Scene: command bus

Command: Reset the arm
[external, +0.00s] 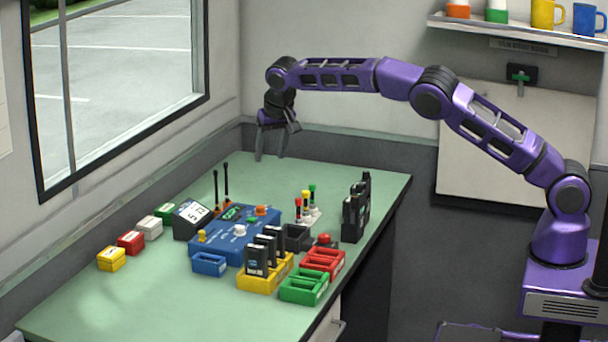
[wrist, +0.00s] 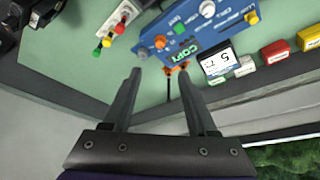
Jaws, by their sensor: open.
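My purple arm reaches left from its base at the right of the external view. My gripper (external: 272,157) hangs at its end, pointing down above the far end of the green table (external: 330,180). In the wrist view, my gripper (wrist: 157,75) shows two dark fingers spread apart with nothing between them. The fingertips appear over the far part of the tabletop, near the two antennas of the blue console (wrist: 205,25). I cannot tell exactly how high the fingertips are above the table.
The blue console (external: 233,240) stands mid-table, with a yellow holder of black radios (external: 263,278), red (external: 323,261) and green (external: 304,287) trays in front. Small coloured boxes (external: 131,243) line the window side. A black rack (external: 355,210) stands at the right edge. The near left tabletop is clear.

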